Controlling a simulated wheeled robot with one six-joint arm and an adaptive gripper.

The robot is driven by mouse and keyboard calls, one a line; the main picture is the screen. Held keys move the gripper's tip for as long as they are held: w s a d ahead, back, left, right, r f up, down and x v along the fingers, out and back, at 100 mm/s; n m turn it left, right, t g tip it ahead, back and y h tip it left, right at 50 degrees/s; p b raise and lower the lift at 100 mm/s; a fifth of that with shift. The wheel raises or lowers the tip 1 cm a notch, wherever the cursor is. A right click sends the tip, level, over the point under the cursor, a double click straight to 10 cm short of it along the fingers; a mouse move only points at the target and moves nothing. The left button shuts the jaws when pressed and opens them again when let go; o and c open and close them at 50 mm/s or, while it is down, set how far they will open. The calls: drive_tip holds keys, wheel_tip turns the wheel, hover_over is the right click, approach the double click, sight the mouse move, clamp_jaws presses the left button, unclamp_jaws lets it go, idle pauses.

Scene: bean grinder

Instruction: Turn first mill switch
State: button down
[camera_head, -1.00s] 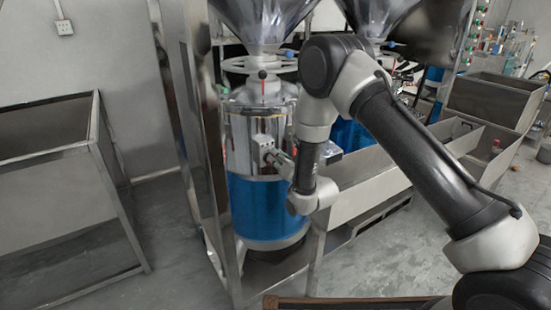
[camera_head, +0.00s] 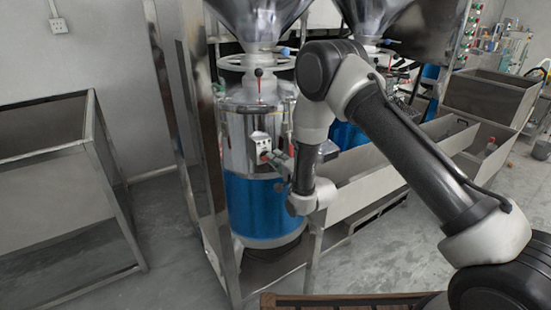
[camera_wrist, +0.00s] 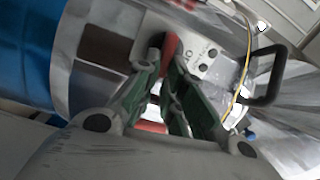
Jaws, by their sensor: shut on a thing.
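The first mill (camera_head: 262,205) is a silver and blue cylinder under a funnel hopper in the head view. Its switch box (camera_head: 259,139) is a small pale block on the front, with a red switch (camera_head: 265,156) low on it. The wrist view shows the metal switch plate (camera_wrist: 206,60) with markings and the red switch (camera_wrist: 170,46) between my fingertips. My gripper (camera_wrist: 164,62) has green-lined fingers closed around the red switch. In the head view my gripper (camera_head: 279,163) meets the box from the right, and its fingertips are small and partly hidden there.
A steel frame post (camera_head: 207,160) stands left of the mill. A metal trough (camera_head: 365,192) runs to the right behind my arm, and a second hopper (camera_head: 375,18) is behind. A black handle (camera_wrist: 268,88) is right of the plate. Floor (camera_head: 165,225) is clear at left.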

drive_tip(key=shift+f+m, duration=0.2)
drive_tip(key=shift+m, duration=0.5)
drive_tip(key=c, duration=1.5)
unclamp_jaws()
drive_tip(key=shift+s+d, duration=0.1)
drive_tip(key=v, duration=1.1)
drive_tip(key=shift+s+d, duration=0.25)
drive_tip(key=shift+s, duration=0.05)
